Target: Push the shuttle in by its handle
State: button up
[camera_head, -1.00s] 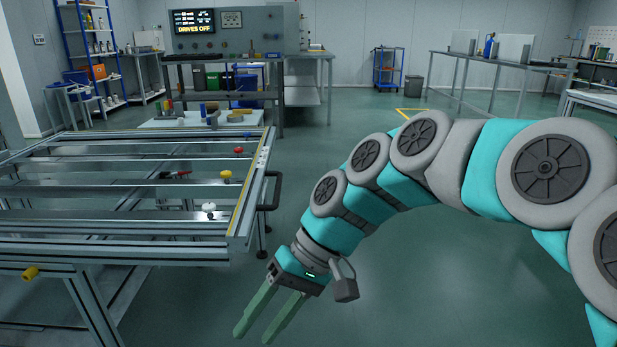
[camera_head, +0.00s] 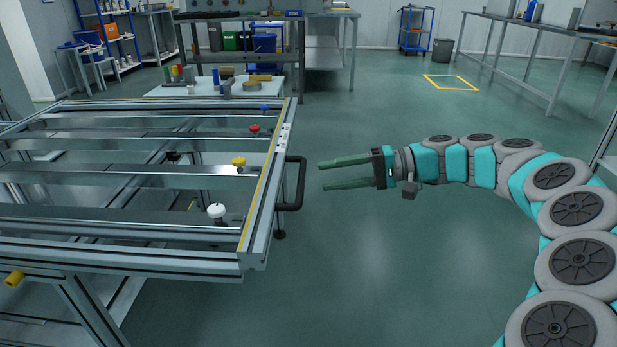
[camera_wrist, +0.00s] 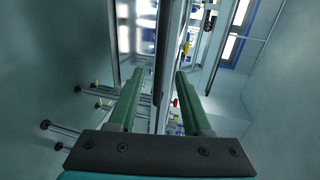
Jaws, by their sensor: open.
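The black handle (camera_head: 301,184) is a U-shaped bar on the right edge of the panel fixture (camera_head: 150,262). I cannot tell which part of the fixture is the shuttle. My gripper (camera_head: 322,176) is open and empty, to the right of the handle, with its two green fingers pointing left at it. A gap shows between the fingertips and the handle in the head view. In the wrist view, a dark bar that looks like the handle (camera_wrist: 162,50) shows between the fingers of my gripper (camera_wrist: 160,74).
White (camera_head: 216,211), yellow (camera_head: 239,161), red (camera_head: 255,128) and blue knobs sit on the fixture's rails. A yellow knob (camera_head: 14,278) sticks out at the front left. A low table with small parts (camera_head: 215,90) stands behind. The floor right of the fixture is clear.

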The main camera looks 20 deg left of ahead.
aim_at(303, 177)
jog(key=x, duration=0.6)
jog(key=shift+s+a+f, duration=0.1)
jog(key=shift+s+a, duration=0.05)
jog(key=shift+a, duration=0.2)
jog(key=shift+c, duration=0.2)
jog(key=c, duration=0.7)
grip_shut()
